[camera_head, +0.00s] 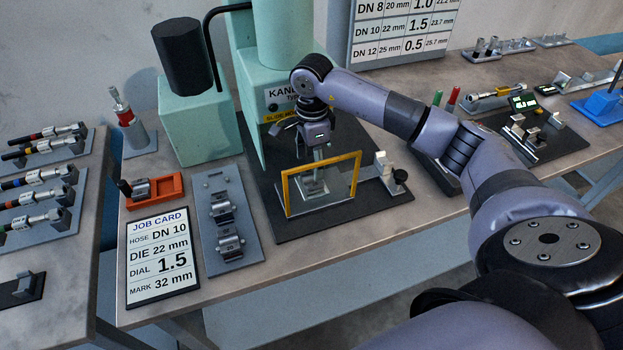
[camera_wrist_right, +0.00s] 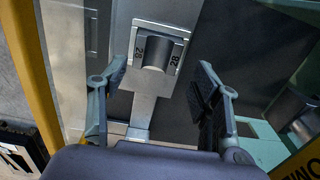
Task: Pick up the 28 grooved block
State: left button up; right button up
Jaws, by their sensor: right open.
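A pale grooved block (camera_wrist_right: 156,45) sits in the press, with a dark rounded groove across its middle. In the head view the block (camera_head: 313,186) is small and seen behind the yellow-framed guard (camera_head: 321,184). My right gripper (camera_head: 313,150) is above it inside the press. In the wrist view the gripper (camera_wrist_right: 158,78) is open and empty, its fingers spread either side of and short of the block. My left gripper is not in view.
The green press (camera_head: 285,60) rises close behind the gripper. The guard's yellow post stands near the gripper's left in the wrist view. A grey rack (camera_head: 215,180) holding several grooved metal pieces and a job card (camera_head: 158,256) lie to the left. The table's front edge is clear.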

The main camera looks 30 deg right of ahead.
jog(key=f, duration=0.1)
jog(key=f+p, duration=0.1)
jog(key=f, duration=0.1)
jog(key=f+p, duration=0.1)
jog(key=shift+s+a+f, duration=0.1)
jog(key=shift+s+f, duration=0.05)
jog(key=shift+s, duration=0.1)
jog(key=shift+f, duration=0.3)
jog(key=shift+c, duration=0.4)
jog(key=shift+w+r, duration=0.1)
grip_shut()
